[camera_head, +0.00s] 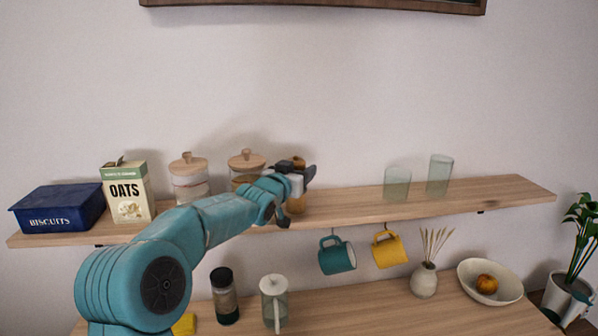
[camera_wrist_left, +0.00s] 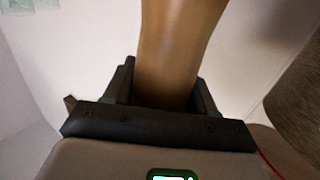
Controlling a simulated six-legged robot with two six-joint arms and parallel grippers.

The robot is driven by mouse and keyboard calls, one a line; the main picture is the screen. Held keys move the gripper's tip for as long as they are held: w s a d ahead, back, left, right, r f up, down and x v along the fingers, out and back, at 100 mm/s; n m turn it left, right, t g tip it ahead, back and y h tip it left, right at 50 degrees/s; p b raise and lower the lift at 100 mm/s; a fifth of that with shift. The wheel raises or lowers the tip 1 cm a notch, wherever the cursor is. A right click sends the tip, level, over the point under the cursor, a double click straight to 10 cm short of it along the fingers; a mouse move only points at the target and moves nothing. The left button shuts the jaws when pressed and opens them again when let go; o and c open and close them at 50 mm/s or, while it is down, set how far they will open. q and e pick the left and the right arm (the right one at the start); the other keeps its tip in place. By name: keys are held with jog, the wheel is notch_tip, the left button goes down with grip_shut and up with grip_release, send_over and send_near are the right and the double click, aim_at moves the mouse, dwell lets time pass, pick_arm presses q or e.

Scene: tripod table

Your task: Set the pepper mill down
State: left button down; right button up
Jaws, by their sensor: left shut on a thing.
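The pepper mill (camera_head: 297,203) is a brown wooden piece, upright at the shelf (camera_head: 340,203), just right of the wooden-lidded jars. My left gripper (camera_head: 296,188) is shut around its body, and the arm hides part of it. I cannot tell whether its base touches the shelf. In the left wrist view the mill's smooth brown body (camera_wrist_left: 180,45) stands between the two dark fingers (camera_wrist_left: 165,92). My right gripper is not in view.
Two lidded jars (camera_head: 188,178) (camera_head: 246,163), an oats box (camera_head: 128,190) and a blue biscuit tin (camera_head: 58,209) stand left. Two glasses (camera_head: 397,184) (camera_head: 439,174) stand right, with bare shelf before them. Mugs (camera_head: 337,256) (camera_head: 389,250) hang below.

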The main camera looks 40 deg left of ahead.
pick_arm(q)
jog(key=c, duration=0.8)
grip_release()
jog(key=o, duration=0.5)
jog(key=shift+w+d, duration=0.1)
jog(key=shift+w, duration=0.05)
jog(key=shift+w+f, duration=0.15)
jog(key=shift+s, duration=0.4)
jog(key=shift+s+b, duration=0.35)
jog(key=shift+b, duration=0.1)
jog(key=b+v, duration=0.4)
jog(key=v, duration=1.1)
jog(key=shift+d, duration=0.2)
jog(key=shift+w, duration=0.1)
